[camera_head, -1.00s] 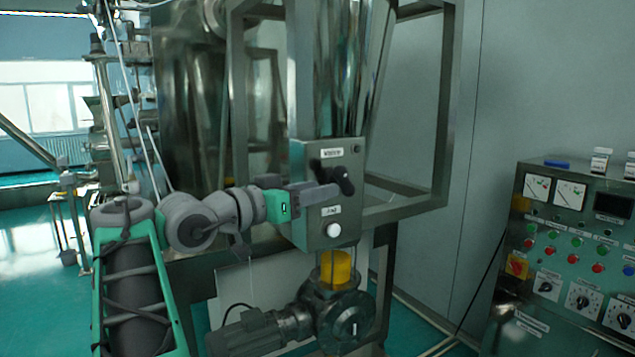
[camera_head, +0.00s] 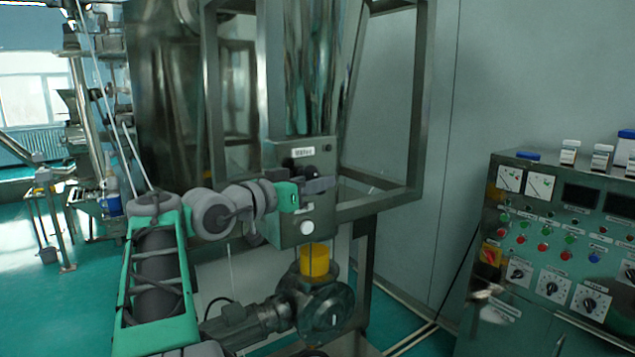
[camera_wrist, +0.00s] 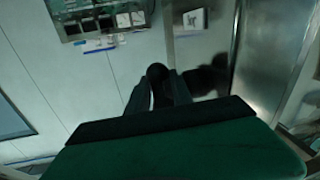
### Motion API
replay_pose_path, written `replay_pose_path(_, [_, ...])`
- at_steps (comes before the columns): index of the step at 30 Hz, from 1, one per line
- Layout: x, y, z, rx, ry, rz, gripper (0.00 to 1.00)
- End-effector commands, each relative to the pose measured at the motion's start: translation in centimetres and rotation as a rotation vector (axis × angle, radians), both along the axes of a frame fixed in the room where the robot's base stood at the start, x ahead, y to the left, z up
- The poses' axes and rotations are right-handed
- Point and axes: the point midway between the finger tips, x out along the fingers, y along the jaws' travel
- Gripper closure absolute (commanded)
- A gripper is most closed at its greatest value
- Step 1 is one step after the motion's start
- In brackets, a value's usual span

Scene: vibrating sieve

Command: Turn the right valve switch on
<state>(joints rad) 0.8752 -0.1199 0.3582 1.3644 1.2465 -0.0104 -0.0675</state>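The valve switch is a black handle with a round knob (camera_head: 323,174) on the front of a grey metal box (camera_head: 280,228). My gripper (camera_head: 322,185) has reached the handle from the left, and its grey fingers partly cover it in the head view. In the wrist view, the round black knob (camera_wrist: 157,72) sits at the fingertips, between the two fingers of my gripper (camera_wrist: 159,86). The fingers are apart; a narrow light gap shows between the left finger and the knob's dark stem. Firm contact is not visible.
A white button (camera_head: 307,228) is on the box below the handle. A yellow cylinder (camera_head: 314,260) and a motor (camera_head: 245,320) stand underneath. A control panel (camera_head: 520,325) stands at the right. A metal frame (camera_head: 416,130) rises behind the box.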

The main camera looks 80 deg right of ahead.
Motion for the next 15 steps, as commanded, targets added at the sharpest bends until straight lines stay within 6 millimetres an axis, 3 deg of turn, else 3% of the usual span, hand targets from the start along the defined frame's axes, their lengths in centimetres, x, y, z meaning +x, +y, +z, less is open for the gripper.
replay_pose_path(9, [-0.01,0.02,0.00,0.000,0.000,0.000,1.00])
replay_pose_path(15, [-0.01,0.02,0.00,0.000,0.000,0.000,1.00])
